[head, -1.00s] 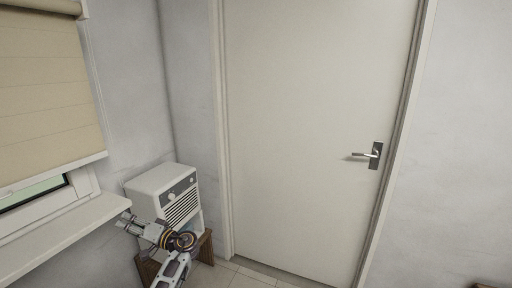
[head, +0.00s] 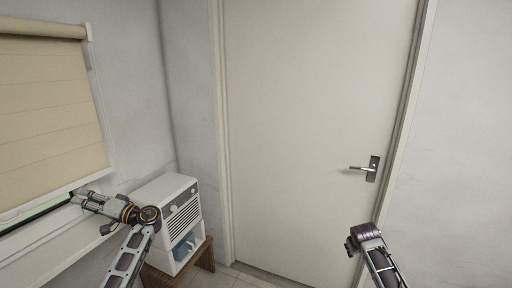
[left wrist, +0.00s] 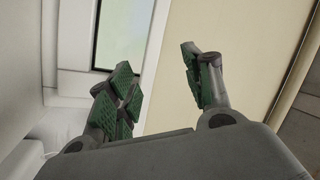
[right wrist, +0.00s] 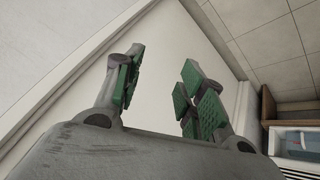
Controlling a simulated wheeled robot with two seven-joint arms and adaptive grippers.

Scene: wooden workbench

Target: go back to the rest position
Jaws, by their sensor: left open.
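My left gripper (head: 80,195) is at the left of the head view, in front of the window sill and the lower end of the blind. In the left wrist view its green-padded fingers (left wrist: 156,78) are spread with nothing between them. My right arm shows at the lower right of the head view, in front of the door; its fingers cannot be made out there. In the right wrist view the right gripper's fingers (right wrist: 160,75) are apart and empty. Neither gripper holds anything.
A white door (head: 300,130) with a metal handle (head: 370,170) fills the middle. A white box-shaped appliance (head: 172,205) stands on a brown wooden stand (head: 203,255), close to my left arm. A beige blind (head: 50,110) hangs at the left. Tiled floor (right wrist: 265,45) is bare.

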